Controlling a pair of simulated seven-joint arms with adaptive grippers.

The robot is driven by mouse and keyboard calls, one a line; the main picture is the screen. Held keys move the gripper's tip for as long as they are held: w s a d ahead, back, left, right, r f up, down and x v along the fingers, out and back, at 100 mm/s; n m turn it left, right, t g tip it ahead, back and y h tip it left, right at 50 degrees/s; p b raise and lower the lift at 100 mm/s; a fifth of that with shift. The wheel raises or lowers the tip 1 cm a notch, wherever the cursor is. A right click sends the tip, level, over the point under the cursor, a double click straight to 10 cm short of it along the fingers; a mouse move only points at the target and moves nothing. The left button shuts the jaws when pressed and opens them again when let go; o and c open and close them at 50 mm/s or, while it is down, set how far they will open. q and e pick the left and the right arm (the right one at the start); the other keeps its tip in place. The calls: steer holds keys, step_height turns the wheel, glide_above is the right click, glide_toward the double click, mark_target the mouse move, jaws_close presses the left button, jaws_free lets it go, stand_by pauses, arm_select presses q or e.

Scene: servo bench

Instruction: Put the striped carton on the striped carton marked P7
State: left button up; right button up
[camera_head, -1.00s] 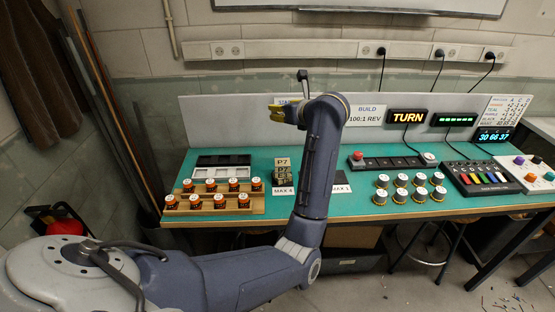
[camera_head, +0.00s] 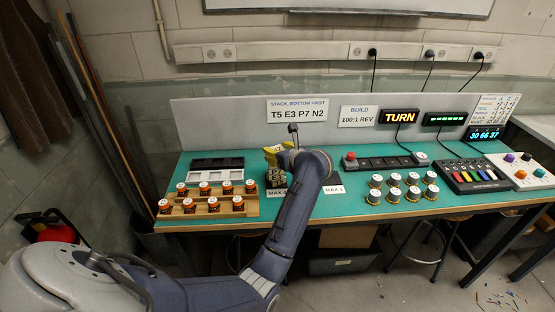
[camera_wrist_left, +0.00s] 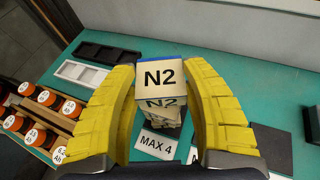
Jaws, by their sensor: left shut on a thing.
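My left gripper (camera_head: 277,152) is over the stack of cartons on the bench. In the left wrist view its yellow fingers (camera_wrist_left: 163,95) are on both sides of a carton marked N2 (camera_wrist_left: 160,77) and are shut on it. The N2 carton looks level, with its label up. The stack (camera_head: 275,178) is right below it, behind the MAX 4 label; part of the stack shows in the wrist view (camera_wrist_left: 159,117). The P7 mark is hidden now. I cannot tell whether the N2 carton touches the stack. My right gripper is not in view.
A sign (camera_head: 297,110) reads T5 E3 P7 N2, bottom first. A wooden rack (camera_head: 250,207) with orange jars and light and dark trays are left of the stack. A dark pad (camera_head: 333,179) at MAX 1 is on the right, partly behind my arm. Several white-topped jars (camera_head: 394,195) stand farther right.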

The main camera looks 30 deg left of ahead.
arm_select(q)
steer(key=shift+f, duration=1.6)
steer(key=shift+f, duration=0.2)
steer(key=o, duration=1.1)
steer(key=shift+o, duration=0.2)
steer(key=shift+r, duration=0.2)
steer(key=v, duration=0.7)
steer(key=shift+s+d, duration=0.15)
steer(key=shift+d, duration=0.1)
steer(key=shift+r, duration=0.1)
